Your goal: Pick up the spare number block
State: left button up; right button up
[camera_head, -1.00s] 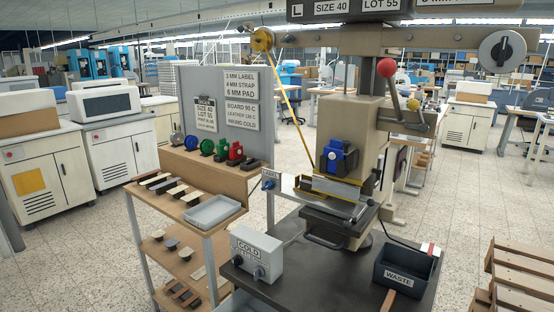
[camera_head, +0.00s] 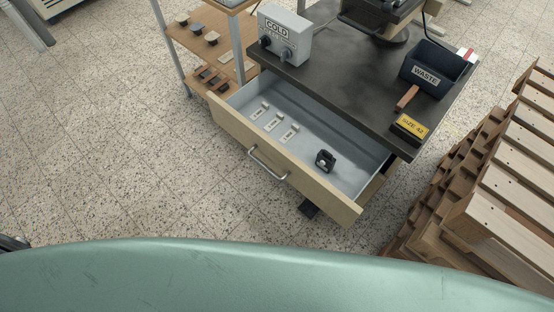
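A drawer (camera_head: 217,114) under the dark bench top stands pulled out, with a wooden front and a metal handle. Inside on the left lie several small pale blocks with dark markings, such as the nearest one (camera_head: 289,133). A black block-like piece (camera_head: 325,160) with a light opening stands apart at the drawer's right. I cannot tell from the markings which of these is the spare number block. Neither of my grippers shows clearly.
A yellow "SIZE 42" block (camera_head: 411,126) and a dark waste bin (camera_head: 438,70) are on the bench's right side (camera_head: 335,80). A grey control box marked COLD (camera_head: 284,38) stands at its left. Wooden pallets (camera_head: 500,180) are at right. The floor left of the drawer is clear.

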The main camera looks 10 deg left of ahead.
aim_at(407, 128)
jog(key=i+j+z, duration=0.15)
jog(key=z, duration=0.15)
jog(key=i+j+z, duration=0.15)
jog(key=j+z, duration=0.2)
jog(key=i+j+z, duration=0.1)
jog(key=j+z, duration=0.5)
jog(key=i+j, duration=0.05)
jog(key=j, duration=0.05)
